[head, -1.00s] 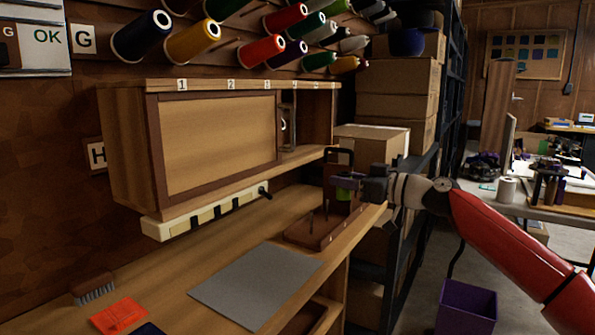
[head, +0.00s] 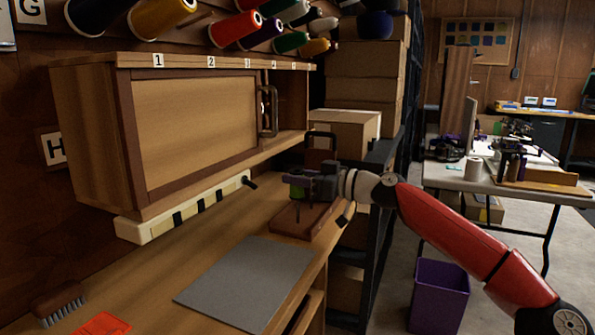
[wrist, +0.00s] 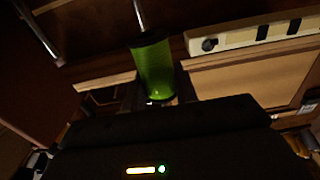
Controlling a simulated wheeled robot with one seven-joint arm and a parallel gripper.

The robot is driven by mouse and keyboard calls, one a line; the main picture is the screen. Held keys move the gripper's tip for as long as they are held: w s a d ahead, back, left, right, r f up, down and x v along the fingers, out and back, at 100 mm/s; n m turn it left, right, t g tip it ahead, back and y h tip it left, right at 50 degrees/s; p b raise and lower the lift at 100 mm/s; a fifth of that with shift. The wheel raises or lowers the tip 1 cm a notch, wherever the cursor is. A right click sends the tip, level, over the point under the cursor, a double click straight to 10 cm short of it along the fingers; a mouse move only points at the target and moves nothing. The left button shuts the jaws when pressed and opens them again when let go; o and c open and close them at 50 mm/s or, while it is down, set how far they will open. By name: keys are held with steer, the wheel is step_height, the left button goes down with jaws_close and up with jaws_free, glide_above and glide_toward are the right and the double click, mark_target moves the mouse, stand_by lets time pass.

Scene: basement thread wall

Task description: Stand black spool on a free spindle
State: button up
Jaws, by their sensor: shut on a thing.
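My gripper (head: 302,182) is shut over the wooden spindle stand (head: 294,226) at the far end of the bench. A thin spindle stands up from the stand, below the spool. The gripper hides part of the stand.
A wooden cabinet (head: 190,130) with a closed front panel hangs left of the gripper, with a cream power strip (head: 190,208) below it. A grey mat (head: 245,283) lies on the bench. Coloured cones line the wall above. A purple bin (head: 440,298) stands on the floor.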

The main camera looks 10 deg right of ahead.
mark_target(298, 200)
step_height(298, 200, down, 5)
steer(key=shift+r+b, duration=0.2)
steer(key=shift+b, duration=0.9)
steer(key=shift+f+b, duration=0.6)
steer(key=shift+b, duration=0.05)
steer(key=shift+d+b, duration=0.15)
steer(key=shift+b, duration=0.15)
steer(key=shift+s+f, duration=0.1)
steer(key=shift+f, duration=0.15)
steer(key=o, duration=1)
